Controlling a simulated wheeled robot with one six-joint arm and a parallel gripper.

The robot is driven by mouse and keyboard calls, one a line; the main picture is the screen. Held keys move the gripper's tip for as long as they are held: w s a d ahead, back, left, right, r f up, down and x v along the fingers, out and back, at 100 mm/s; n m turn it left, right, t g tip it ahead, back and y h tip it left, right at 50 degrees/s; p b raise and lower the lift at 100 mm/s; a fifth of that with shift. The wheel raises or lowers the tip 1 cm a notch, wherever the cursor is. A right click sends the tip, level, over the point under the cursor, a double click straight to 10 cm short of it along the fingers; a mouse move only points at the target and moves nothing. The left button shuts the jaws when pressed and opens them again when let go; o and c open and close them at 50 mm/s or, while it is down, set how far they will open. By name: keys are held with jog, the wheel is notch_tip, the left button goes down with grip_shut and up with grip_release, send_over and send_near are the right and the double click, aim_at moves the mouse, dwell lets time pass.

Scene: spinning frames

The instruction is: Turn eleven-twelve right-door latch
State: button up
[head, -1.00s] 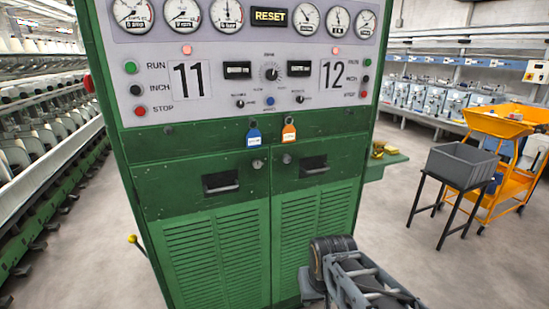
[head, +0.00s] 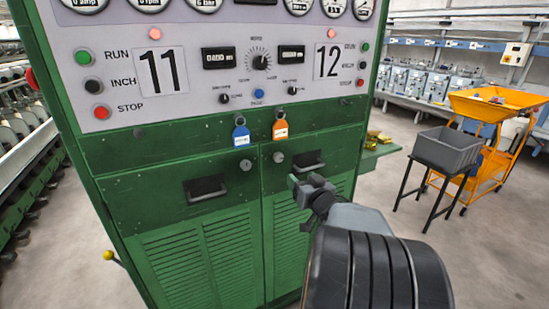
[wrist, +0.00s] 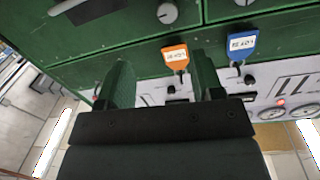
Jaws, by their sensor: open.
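The eleven-twelve cabinet (head: 130,190) is green, with a left and a right door. The right-door latch (head: 278,157) is a small round grey knob at the right door's upper inner corner, and it also shows near the top of the upside-down wrist view (wrist: 167,12). The left-door latch (head: 246,164) sits just beside it. My gripper (head: 303,186) is in front of the right door, below and right of its latch in the head view. In the wrist view my gripper (wrist: 163,72) has its two fingers apart with nothing held, and the latch lies beyond them.
A blue tag (head: 241,132) and an orange tag (head: 280,126) hang above the latches. A recessed handle (head: 308,167) is on the right door.

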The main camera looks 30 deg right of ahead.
aim_at(280, 158)
jog(key=shift+y, duration=0.3)
jog(key=w, duration=0.4)
jog(key=w+d+p, duration=0.1)
jog(key=w, duration=0.8)
jog(key=shift+w+d+r+p, duration=0.15)
jog(key=shift+w+d+p, duration=0.2)
jog(key=shift+w, duration=0.05)
jog(key=shift+c, duration=0.4)
grip_shut()
